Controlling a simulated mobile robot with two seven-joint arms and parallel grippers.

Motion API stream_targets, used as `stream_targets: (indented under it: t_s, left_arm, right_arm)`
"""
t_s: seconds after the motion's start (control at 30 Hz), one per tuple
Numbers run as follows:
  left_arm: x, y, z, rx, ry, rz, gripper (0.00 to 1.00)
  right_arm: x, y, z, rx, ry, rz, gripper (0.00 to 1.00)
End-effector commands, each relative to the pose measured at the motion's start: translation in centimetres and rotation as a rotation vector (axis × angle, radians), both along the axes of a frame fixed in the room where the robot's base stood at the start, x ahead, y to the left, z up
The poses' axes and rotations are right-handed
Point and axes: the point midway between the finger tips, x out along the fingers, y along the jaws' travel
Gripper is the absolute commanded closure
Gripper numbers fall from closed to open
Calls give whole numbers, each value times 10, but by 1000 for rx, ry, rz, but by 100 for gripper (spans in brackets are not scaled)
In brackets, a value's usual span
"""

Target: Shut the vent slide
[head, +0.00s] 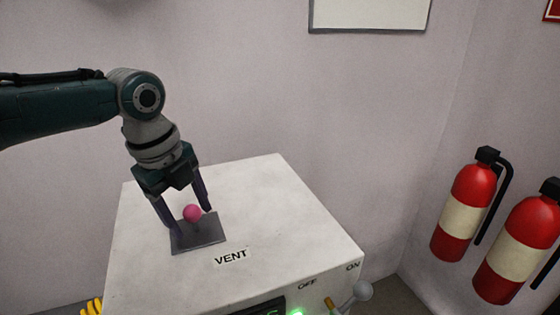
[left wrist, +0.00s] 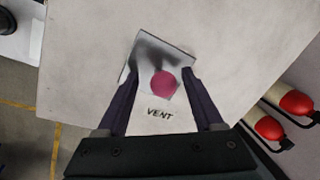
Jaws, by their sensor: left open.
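The vent slide is a grey metal plate (head: 205,238) with a round pink knob (head: 192,212), on top of a white box behind the VENT label (head: 231,257). My left gripper (head: 191,221) is over the plate, pointing down and open, with one finger on each side of the knob. In the left wrist view the knob (left wrist: 163,83) lies between the open fingers (left wrist: 161,75), nearer the right one, with gaps on both sides. The plate (left wrist: 150,50) shows dark reflections there. I cannot tell whether any vent opening is uncovered. My right gripper is not in view.
The white box (head: 285,215) has a bare top right of the slide. At its front right are a ball-ended lever (head: 363,290), OFF and ON labels and a green light (head: 296,313). Two red extinguishers (head: 465,205) hang on the right wall.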

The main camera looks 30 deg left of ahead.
Motion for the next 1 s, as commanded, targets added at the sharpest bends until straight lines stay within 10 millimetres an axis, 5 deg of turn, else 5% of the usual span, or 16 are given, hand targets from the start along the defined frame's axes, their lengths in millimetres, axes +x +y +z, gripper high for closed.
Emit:
stream_targets:
  t_s: [0.53,1.0]
  left_arm:
    - [-16,3,83,3,-2,1,31]
    - [-19,3,94,1,1,0,31]
  right_arm:
    - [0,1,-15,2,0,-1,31]
    - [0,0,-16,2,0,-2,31]
